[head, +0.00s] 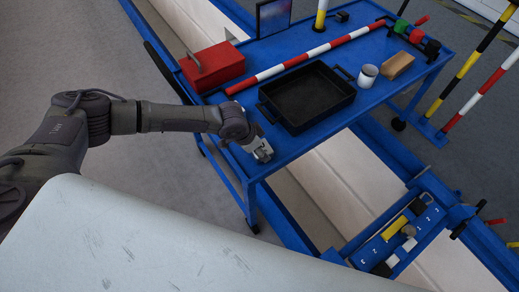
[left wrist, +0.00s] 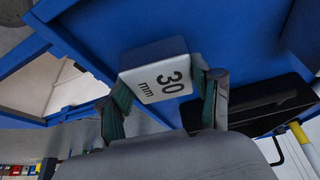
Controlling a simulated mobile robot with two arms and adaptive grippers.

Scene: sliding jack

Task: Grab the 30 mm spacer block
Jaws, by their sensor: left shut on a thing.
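The 30 mm spacer block (left wrist: 158,72) is a pale block with "30 mm" in dark print on the face toward the left wrist camera. My left gripper (left wrist: 163,84) is shut on it, with one finger on each side of the block. In the head view my left gripper (head: 262,151) is at the near left corner of the blue cart top (head: 285,143), and the block is small and partly hidden there. I cannot tell whether the block touches the cart top. My right gripper is not in view.
A black tray (head: 306,97) lies just right of the gripper. Behind are a red box (head: 212,66) and a red-and-white bar (head: 305,57). A white mug (head: 368,75) and a tan block (head: 397,65) stand right. A numbered blue rack (head: 397,243) is lower right.

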